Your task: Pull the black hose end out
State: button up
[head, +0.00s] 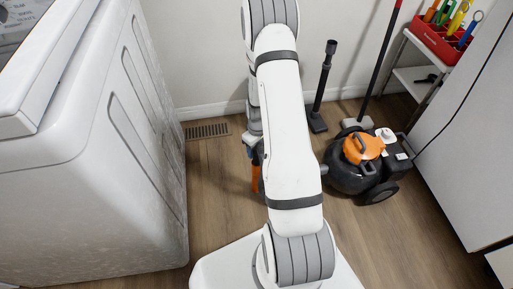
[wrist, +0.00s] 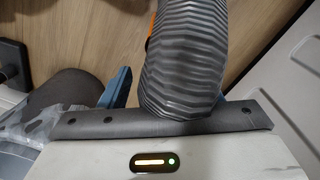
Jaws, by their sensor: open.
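A thick grey ribbed hose (wrist: 185,55) fills the middle of the wrist view, very close to the camera. My gripper (wrist: 166,88) is open, with one blue finger on each side of the hose; whether either touches it cannot be told. Something orange (wrist: 151,42) shows partly behind the hose. In the head view my gripper (head: 257,158) is mostly hidden by my arm, with an orange piece (head: 255,180) below it. A black and orange vacuum cleaner (head: 363,165) stands to the right, with a short dark stub at its left side. I cannot make out a black hose end for certain.
A white washer-like machine (head: 95,150) stands at the left. A black upright tool (head: 322,85) and a red-topped pole (head: 385,45) lean at the back wall. A small cart with a red tool tray (head: 438,42) and a white cabinet (head: 465,150) bound the right.

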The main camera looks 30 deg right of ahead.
aim_at(257, 156)
notch_tip(257, 156, down, 6)
jog(key=shift+f+b, duration=0.1)
jog(key=shift+b, duration=1)
jog(key=shift+c, duration=0.6)
jog(key=c, duration=1)
jog(key=shift+o, duration=0.2)
jog(key=shift+r+p, duration=2.4)
jog(key=shift+r, duration=1.15)
